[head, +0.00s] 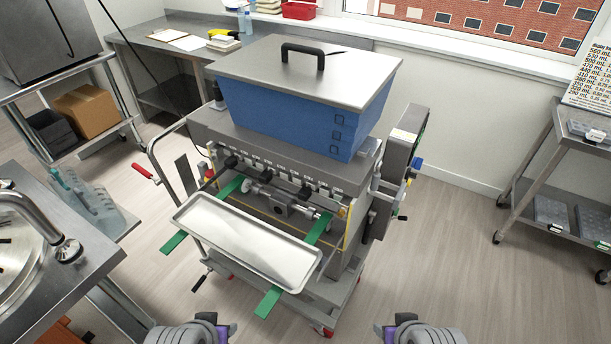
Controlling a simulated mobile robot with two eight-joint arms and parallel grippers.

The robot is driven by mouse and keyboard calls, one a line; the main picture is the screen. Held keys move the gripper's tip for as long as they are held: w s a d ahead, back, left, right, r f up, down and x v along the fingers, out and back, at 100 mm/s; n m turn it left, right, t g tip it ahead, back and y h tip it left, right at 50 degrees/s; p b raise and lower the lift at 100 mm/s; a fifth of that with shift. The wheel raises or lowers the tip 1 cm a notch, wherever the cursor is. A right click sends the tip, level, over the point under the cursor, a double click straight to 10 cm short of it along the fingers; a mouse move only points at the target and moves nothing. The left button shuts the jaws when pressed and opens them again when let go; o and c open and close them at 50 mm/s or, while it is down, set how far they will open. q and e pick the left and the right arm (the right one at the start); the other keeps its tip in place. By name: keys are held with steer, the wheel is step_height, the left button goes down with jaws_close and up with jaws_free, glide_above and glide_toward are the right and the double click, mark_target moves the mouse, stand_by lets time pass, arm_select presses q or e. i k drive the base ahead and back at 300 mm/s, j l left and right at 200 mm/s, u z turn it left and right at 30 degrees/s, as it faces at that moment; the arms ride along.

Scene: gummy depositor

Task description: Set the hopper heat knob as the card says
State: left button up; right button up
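The depositor's blue hopper (285,112) stands in the middle, closed by a steel lid (318,70) with a black handle. A grey control box (403,150) is on the machine's right side, seen nearly edge-on. Small blue and yellow parts (416,164) stick out from it, but I cannot tell which is the heat knob. A small pale label (404,136) lies by the box; its text is unreadable, and I cannot tell whether it is the card. My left gripper (195,332) and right gripper (420,333) are cut off at the bottom edge, apart from the machine; their fingers are unclear.
A steel tray (185,211) sits on green rails at the machine's front. A printed chart (590,78) stands on the right cart (540,170). A steel table with a round vessel (20,262) is at left. Floor right of the machine is clear.

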mark_target(409, 173)
steer(key=k+l+z, duration=0.1)
steer(key=l+z, duration=0.4)
steer(key=l, duration=0.3)
steer(key=i+l+u, duration=0.15)
steer(key=i+u, duration=0.15)
steer(key=i+l+u, duration=0.15)
steer(key=u, duration=0.2)
steer(key=i+l, duration=0.05)
steer(key=i, duration=0.05)
